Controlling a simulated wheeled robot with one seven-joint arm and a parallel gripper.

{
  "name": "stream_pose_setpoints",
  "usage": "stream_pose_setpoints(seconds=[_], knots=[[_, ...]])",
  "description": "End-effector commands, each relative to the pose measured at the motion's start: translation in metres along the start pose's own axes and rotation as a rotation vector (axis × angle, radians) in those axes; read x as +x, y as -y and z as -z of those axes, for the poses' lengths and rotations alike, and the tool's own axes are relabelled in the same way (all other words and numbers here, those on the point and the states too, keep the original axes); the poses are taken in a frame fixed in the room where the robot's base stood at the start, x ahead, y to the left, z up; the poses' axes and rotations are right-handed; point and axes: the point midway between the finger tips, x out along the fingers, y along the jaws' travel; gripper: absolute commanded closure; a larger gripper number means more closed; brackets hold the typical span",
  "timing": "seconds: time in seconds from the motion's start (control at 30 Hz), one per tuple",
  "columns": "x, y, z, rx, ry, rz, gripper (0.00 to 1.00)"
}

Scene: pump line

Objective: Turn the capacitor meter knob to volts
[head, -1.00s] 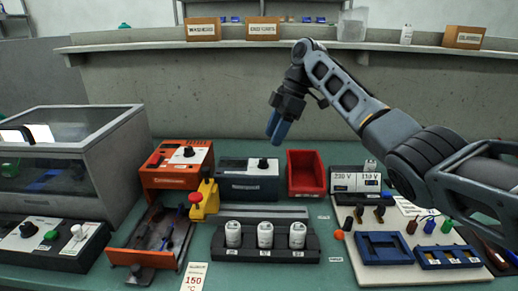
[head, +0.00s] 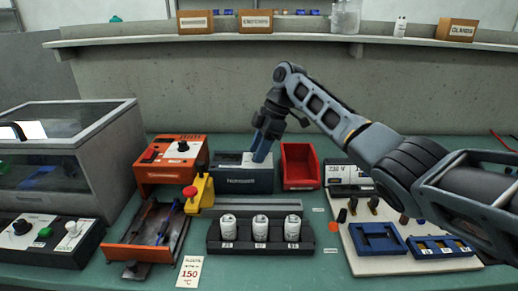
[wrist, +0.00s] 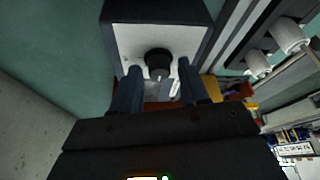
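The capacitor meter is a dark blue box (head: 242,182) with a light top panel, in the middle of the bench. In the wrist view its pale panel (wrist: 128,42) faces me and carries a round black knob (wrist: 158,60) with a light pointer mark. My gripper (head: 261,156) points down over the meter's right part, and its blue fingers hide the knob in the head view. In the wrist view my gripper (wrist: 159,72) is open, with one finger on each side of the knob and gaps between. I cannot read any volts marking.
An orange unit (head: 170,160) stands left of the meter and a red bin (head: 300,166) close to its right. A yellow block with a red button (head: 198,194) and a rack of white cylinders (head: 214,243) stand in front. A 220/110 V box (head: 345,173) is further right.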

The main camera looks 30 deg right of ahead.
Motion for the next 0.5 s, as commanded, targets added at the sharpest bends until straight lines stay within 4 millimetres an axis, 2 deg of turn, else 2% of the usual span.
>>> stream_pose_setpoints(seconds=[0.07, 0.43, 0.5], knots=[[-0.0001, 0.0000, 0.0001, 0.000, 0.000, 0.000, 0.64], [-0.0002, 0.0000, 0.0001, 0.000, 0.000, 0.000, 0.99], [-0.0003, 0.0000, 0.0001, 0.000, 0.000, 0.000, 1.00]])
